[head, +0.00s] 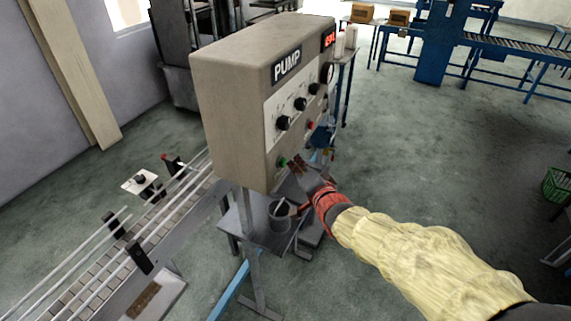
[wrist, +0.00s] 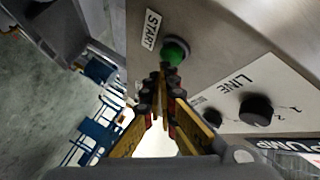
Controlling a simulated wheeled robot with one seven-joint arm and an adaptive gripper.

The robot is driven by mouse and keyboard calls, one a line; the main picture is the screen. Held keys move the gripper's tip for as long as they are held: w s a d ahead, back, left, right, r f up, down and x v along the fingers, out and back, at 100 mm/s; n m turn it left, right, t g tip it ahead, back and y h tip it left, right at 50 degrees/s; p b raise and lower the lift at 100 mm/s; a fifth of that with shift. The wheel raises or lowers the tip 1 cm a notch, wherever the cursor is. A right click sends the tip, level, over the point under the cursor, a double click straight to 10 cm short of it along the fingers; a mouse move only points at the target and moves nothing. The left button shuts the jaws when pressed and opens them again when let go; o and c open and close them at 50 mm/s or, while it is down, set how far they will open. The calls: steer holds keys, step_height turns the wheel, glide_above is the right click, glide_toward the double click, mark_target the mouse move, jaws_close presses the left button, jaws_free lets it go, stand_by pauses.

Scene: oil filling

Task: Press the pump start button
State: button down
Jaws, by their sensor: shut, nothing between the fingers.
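The pump control box (head: 233,110) is a beige cabinet with a PUMP label and several black knobs on its front. The green start button (head: 282,162) sits low on that front panel. In the wrist view the green button (wrist: 175,51) is beside a START label (wrist: 151,29). My gripper (wrist: 163,72) is shut and empty, its fingertips just below the button in the picture. I cannot tell whether they touch it. In the head view my gripper (head: 299,163) reaches the lower front of the box, close to the button.
A black LINE knob (wrist: 256,109) sticks out near the gripper. A grey cup (head: 279,215) stands on a small metal table under the box. A conveyor (head: 150,237) runs at the left. Open floor lies at the right.

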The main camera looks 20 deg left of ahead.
steer(key=shift+a+b, duration=0.35)
steer(key=shift+a, duration=0.25)
stand_by(0.7)
steer(key=shift+d, duration=0.1)
steer(key=shift+d+p, duration=0.35)
steer(key=shift+d, duration=0.55)
steer(key=shift+d, duration=0.1)
steer(key=d, duration=0.1)
steer(key=d+p, duration=0.1)
steer(key=d, duration=0.1)
steer(key=d+p, duration=0.1)
steer(key=shift+s+d, duration=0.25)
steer(key=shift+d, duration=0.15)
stand_by(0.6)
